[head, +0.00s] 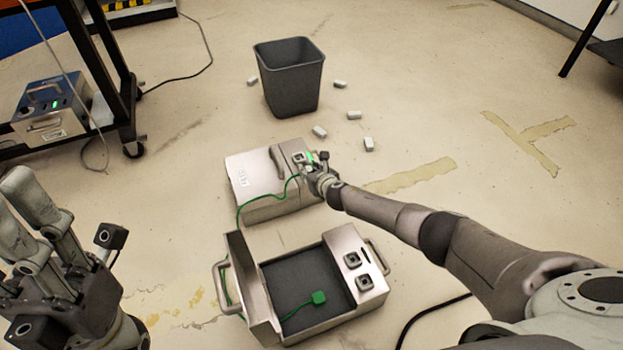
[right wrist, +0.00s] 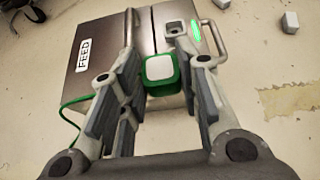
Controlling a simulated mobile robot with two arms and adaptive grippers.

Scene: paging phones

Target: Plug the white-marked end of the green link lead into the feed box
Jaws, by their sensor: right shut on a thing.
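The feed box (head: 262,188) is a grey case on the floor in the middle of the head view. Its FEED label (right wrist: 84,54) shows in the right wrist view. My right gripper (head: 313,165) is at the box's right end, shut on the white-marked plug (right wrist: 160,70) of the green lead. The plug is green with a white face, in front of the box. A socket (right wrist: 176,30) shows beyond it; plug and socket look apart. The green lead (head: 264,203) runs to an unmarked green plug (head: 319,297) in an open case. My left gripper (head: 35,225) is at lower left, its opening unclear.
The open case (head: 344,240) has a handle and two sockets on its right side. A dark bin (head: 290,80) stands behind the feed box, with several small white blocks around it. A cart (head: 125,85) with another grey box is at left. Floor at right is mostly clear.

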